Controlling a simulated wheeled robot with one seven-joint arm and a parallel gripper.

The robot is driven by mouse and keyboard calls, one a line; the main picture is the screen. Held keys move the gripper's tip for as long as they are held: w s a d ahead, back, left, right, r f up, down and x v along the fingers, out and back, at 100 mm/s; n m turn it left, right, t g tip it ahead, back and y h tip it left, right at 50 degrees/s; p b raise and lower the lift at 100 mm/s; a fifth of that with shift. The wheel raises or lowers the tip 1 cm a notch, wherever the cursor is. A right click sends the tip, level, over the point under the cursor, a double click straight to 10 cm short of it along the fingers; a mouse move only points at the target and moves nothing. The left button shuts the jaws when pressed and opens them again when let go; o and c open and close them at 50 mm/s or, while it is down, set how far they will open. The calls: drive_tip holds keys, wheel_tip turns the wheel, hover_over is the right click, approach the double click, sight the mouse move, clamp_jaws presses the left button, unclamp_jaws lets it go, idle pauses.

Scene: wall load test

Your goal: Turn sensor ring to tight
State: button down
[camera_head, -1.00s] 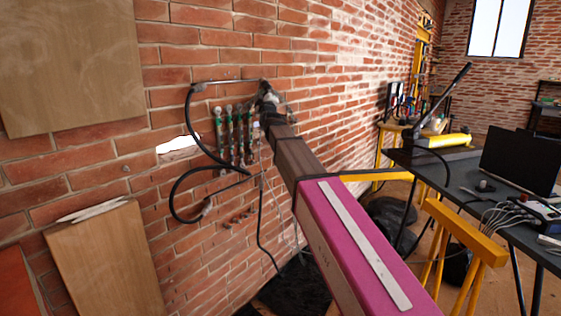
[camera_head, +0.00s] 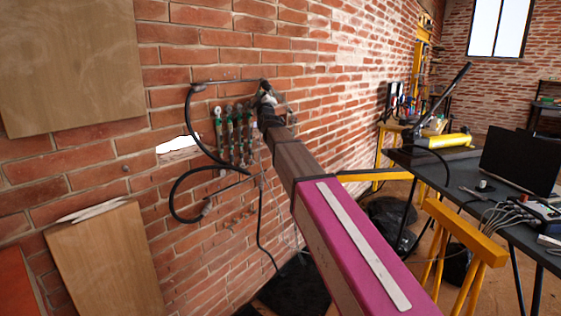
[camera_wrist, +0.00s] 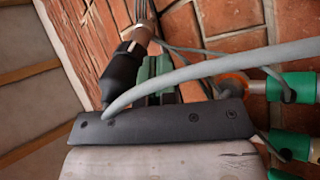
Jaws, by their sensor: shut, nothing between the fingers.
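My gripper (camera_head: 266,99) is at the far end of my arm, close to the brick wall. It looks shut and empty, but its fingertips are small and partly hidden. Several upright green sensors (camera_head: 232,135) stand side by side on the wall, just left of the gripper. In the wrist view, green sensor bodies (camera_wrist: 290,87) show at the right edge, one beside an orange ring (camera_wrist: 235,82). I cannot tell which ring is the task's ring, nor its setting. A black cylinder with a tan collar (camera_wrist: 134,48) is at upper left.
A grey cable (camera_wrist: 200,70) crosses the wrist view in front of the sensors. Black cables (camera_head: 186,120) loop from the wall around the sensors. Wooden boards (camera_head: 105,260) are at the left. A dark table with a laptop (camera_head: 520,160) and a yellow trestle (camera_head: 465,230) stand at the right.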

drive_tip(key=v, duration=0.3)
drive_tip(key=r+v, duration=0.1)
drive_tip(key=v, duration=0.1)
drive_tip(key=shift+s+d+f, duration=0.1)
drive_tip(key=shift+s+d, duration=0.25)
drive_tip(key=shift+d, duration=0.1)
drive_tip(key=s+d+f+m+g+h, duration=0.15)
drive_tip(key=d+f+g, duration=0.25)
drive_tip(key=f, duration=0.8)
drive_tip(key=s+d+f+m+g, duration=0.3)
drive_tip(key=d+f+g, duration=0.1)
drive_tip(key=f, duration=0.9)
drive_tip(key=s+d+f+m+g+h, duration=0.15)
drive_tip(key=d+f+g, duration=0.3)
drive_tip(key=f, duration=0.75)
drive_tip(key=s+d+f+m+g+h, duration=0.1)
drive_tip(key=s+d+f+m+g, duration=0.3)
drive_tip(key=s+f, duration=0.6)
drive_tip(key=s+d+f+m+g+h, duration=0.1)
drive_tip(key=s+d+f+m+g, duration=0.2)
drive_tip(key=s+d+f+g, duration=0.3)
drive_tip(key=s+d+f, duration=0.2)
drive_tip(key=s+f, duration=0.3)
drive_tip(key=s, duration=0.4)
drive_tip(key=shift+s+f+m+g, duration=0.15)
drive_tip(key=shift+s+m+g, duration=0.1)
drive_tip(key=shift+m+g, duration=0.15)
drive_tip(key=shift+d, duration=0.25)
